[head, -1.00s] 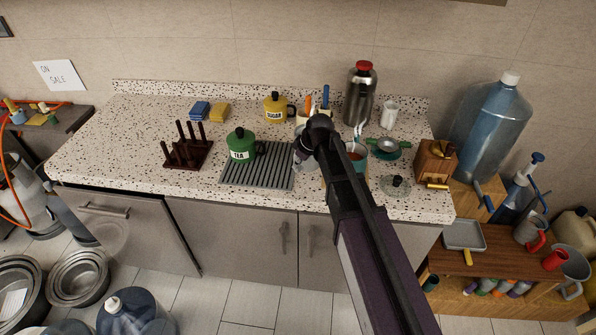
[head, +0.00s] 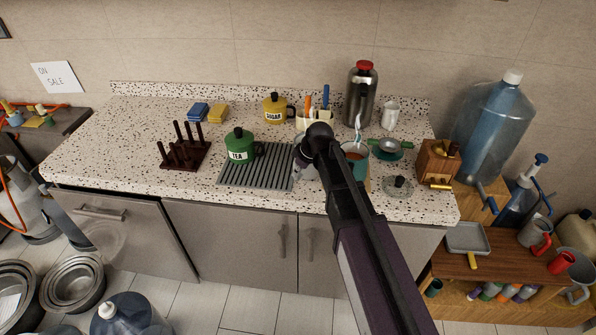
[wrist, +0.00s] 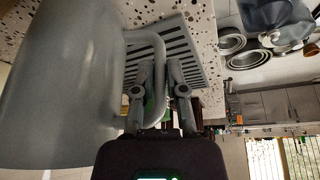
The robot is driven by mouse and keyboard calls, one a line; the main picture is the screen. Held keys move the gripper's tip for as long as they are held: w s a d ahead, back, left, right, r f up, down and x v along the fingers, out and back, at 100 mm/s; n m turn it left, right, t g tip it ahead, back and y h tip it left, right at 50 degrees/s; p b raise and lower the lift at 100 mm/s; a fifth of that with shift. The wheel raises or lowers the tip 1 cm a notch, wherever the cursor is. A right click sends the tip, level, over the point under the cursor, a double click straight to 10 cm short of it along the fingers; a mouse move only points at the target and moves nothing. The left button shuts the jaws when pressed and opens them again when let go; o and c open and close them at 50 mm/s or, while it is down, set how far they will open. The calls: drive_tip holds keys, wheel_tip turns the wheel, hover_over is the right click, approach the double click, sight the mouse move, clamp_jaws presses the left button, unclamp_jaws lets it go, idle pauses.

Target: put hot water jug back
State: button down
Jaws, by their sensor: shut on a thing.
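A large grey jug (wrist: 65,85) fills the left of the wrist view, close to the camera. Its looped handle (wrist: 158,50) lies between the fingers of my gripper (wrist: 159,78), which is shut on it. In the head view my gripper (head: 303,160) is over the counter, beside the right end of the grey slatted drain tray (head: 256,168). My arm hides most of the jug there. I cannot tell whether the jug's base touches the counter.
A steaming teal mug (head: 355,162) stands just right of my arm. The green tea pot (head: 240,145) is at left on the drain tray. A steel flask (head: 361,97), a white cup (head: 390,115) and a utensil holder (head: 314,119) stand behind. A glass lid (head: 398,187) lies front right.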

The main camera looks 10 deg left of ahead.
drive_tip(key=shift+f, duration=0.3)
drive_tip(key=c, duration=0.7)
unclamp_jaws()
drive_tip(key=shift+r, duration=0.15)
drive_tip(key=shift+r, duration=0.35)
drive_tip(key=p+v, duration=1.1)
drive_tip(key=shift+d+r, duration=0.2)
drive_tip(key=shift+r, duration=0.15)
